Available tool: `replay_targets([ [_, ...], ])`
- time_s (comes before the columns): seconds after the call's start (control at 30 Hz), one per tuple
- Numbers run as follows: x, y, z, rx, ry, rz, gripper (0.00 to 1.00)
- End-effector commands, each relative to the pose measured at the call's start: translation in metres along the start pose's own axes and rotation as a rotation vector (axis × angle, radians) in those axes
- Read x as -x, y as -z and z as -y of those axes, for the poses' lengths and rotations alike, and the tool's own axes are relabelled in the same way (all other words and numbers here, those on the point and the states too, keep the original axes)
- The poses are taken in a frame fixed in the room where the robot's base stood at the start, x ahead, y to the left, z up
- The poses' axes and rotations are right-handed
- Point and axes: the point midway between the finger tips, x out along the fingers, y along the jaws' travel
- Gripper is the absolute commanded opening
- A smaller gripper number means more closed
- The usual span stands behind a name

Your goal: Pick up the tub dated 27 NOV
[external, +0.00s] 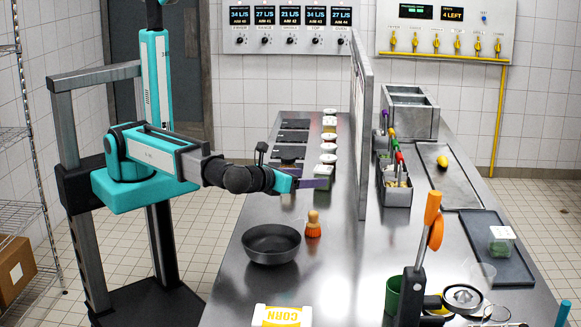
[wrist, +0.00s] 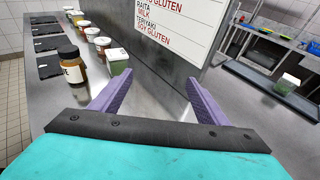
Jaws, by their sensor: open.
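Several small tubs with pale lids stand in a row along the left side of the divider. The nearest is a green tub with a white lid (wrist: 118,58); in the external view its lid (external: 327,170) is just beyond my gripper. Another lidded green tub (external: 502,238) sits alone on the dark tray at the right and also shows in the wrist view (wrist: 287,84). No date is legible on any tub, so I cannot tell which is 27 NOV. My gripper (wrist: 157,88) has its purple fingers spread, with nothing between them, above the counter.
A tall divider (external: 361,120) splits the counter. A dark-lidded jar (wrist: 71,66) stands left of the tub row. A utensil holder (external: 395,185) is right of the divider.

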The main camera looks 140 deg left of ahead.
Motion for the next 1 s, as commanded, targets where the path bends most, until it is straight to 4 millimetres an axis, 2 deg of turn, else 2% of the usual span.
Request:
replay_targets([
  [0.03, -0.019, -0.002, -0.006, 0.0, -0.049, 0.017, 0.69],
  [0.2, -0.074, -0.012, -0.034, 0.012, -0.202, 0.082, 0.69],
  [0.5, -0.156, -0.026, -0.088, 0.047, -0.452, 0.199, 0.69],
  [0.7, -0.183, -0.031, -0.112, 0.059, -0.546, 0.249, 0.69],
  [1.0, -0.187, -0.032, -0.116, 0.062, -0.561, 0.258, 0.69],
])
